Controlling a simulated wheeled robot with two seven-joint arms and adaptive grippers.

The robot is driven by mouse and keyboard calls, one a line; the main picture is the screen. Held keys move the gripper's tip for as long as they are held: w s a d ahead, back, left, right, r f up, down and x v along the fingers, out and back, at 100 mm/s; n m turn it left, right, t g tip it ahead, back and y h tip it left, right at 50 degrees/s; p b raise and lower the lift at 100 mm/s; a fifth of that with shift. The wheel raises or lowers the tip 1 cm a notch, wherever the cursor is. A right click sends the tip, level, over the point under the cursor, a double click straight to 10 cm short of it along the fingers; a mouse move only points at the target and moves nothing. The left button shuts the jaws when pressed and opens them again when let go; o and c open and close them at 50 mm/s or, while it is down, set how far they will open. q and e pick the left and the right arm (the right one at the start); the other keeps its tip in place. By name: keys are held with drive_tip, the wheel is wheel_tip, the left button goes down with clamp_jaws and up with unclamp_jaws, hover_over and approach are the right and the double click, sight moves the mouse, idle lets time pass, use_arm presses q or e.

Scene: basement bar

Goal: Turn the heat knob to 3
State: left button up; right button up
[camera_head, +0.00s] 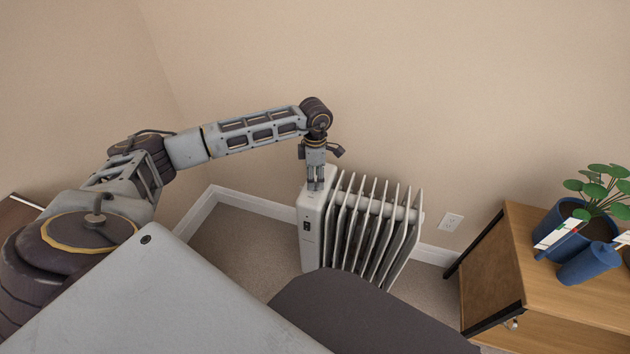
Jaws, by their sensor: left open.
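A white oil-filled radiator heater (311,228) with several upright fins (372,232) stands on the carpet against the wall, in the middle of the view. My left arm reaches in from the left, and my left gripper (316,186) points down at the top of the heater's flat control end. The fingertips are at or very close to that top surface; I cannot tell whether they touch it. The gripper is open. The heat knob and its setting cannot be made out and may be hidden by the gripper. My right gripper is not in view.
A wooden cabinet (490,270) stands to the right of the heater, with a potted plant (603,190) and a blue container (588,265) on top. A wall outlet (451,222) lies between them. Bare carpet (235,250) shows left of the heater.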

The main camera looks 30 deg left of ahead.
sight(315, 184)
use_arm(q)
wheel_tip(315, 184, up, 10)
drive_tip(key=shift+f, duration=0.25)
idle(0.7)
